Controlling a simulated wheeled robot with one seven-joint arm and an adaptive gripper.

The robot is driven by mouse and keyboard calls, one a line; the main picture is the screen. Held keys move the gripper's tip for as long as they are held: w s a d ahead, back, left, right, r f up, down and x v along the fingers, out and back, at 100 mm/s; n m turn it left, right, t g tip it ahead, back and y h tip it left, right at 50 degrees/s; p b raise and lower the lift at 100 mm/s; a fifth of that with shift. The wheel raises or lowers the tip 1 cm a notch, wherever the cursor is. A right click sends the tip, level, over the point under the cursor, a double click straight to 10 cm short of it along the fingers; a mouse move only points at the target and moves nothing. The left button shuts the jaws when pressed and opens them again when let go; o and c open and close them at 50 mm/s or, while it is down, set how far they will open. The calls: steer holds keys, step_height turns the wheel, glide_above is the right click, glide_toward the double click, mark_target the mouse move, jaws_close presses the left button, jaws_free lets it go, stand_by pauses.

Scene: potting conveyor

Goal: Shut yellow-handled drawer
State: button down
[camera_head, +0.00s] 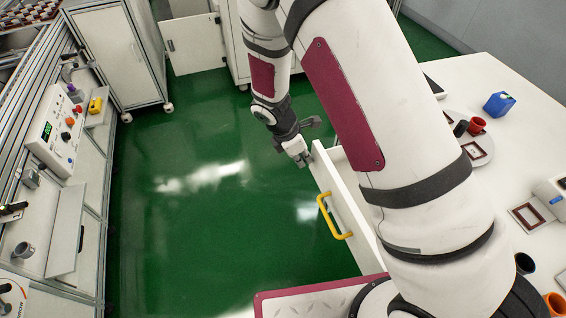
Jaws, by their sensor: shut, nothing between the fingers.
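The drawer (337,187) has a white front with a yellow handle (329,216) and stands at the left side of the white table. Its front sticks out from the table, so it looks at least partly open. My arm hides much of the drawer's body and how far it is pulled out. My gripper (301,159) is shut and empty. It points downward just beyond the far end of the drawer front, close to its top corner. I cannot tell whether it touches the front.
A bench with a control box (55,132) lines the left. A white cabinet (115,50) stands far left. The green floor (200,220) between is clear.

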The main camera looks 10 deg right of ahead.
steer(key=w+d, duration=0.2)
steer(key=d, duration=0.7)
steer(key=w+d, duration=0.1)
steer(key=d, duration=0.8)
steer(key=shift+w+b, duration=0.35)
steer(key=shift+b, duration=0.05)
